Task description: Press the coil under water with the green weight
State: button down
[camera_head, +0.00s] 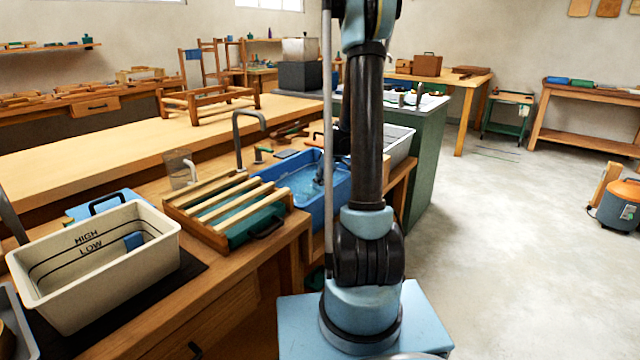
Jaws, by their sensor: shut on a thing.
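A blue basin (276,172) holds water and stands on the bench just left of my arm. A small dark shape (320,172) shows in its water near the right end; I cannot tell whether it is the coil. A dark part of my gripper (343,139) shows at the arm's left edge, over the basin's right side. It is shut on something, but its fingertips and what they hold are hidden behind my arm. I cannot make out the green weight.
A slatted wooden rack (225,203) over a green tray stands in front of the basin. A cream tub (150,215) marked HIGH and LOW is at the left. A grey tap (238,135) rises behind the rack. The floor at right is mostly clear.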

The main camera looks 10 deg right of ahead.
dwell(0.3)
jog(key=c, duration=1.1)
grip_release()
jog(key=shift+r, duration=8.5)
jog(key=s+a+r+m, duration=0.1)
jog(key=s+m, duration=0.1)
jog(key=s, duration=1)
jog(key=s+f+m+h, duration=0.1)
jog(key=s+f+m, duration=0.1)
jog(key=s, duration=0.7)
jog(key=s+f+m+h, duration=0.1)
jog(key=s+f, duration=0.4)
jog(key=s, duration=0.5)
jog(key=s+f+m+g+h, duration=0.1)
jog(key=s+f+m, duration=0.2)
jog(key=s, duration=0.6)
jog(key=shift+s+d+f+m, duration=0.3)
jog(key=shift+s+f+m, duration=0.1)
jog(key=shift+f, duration=0.15)
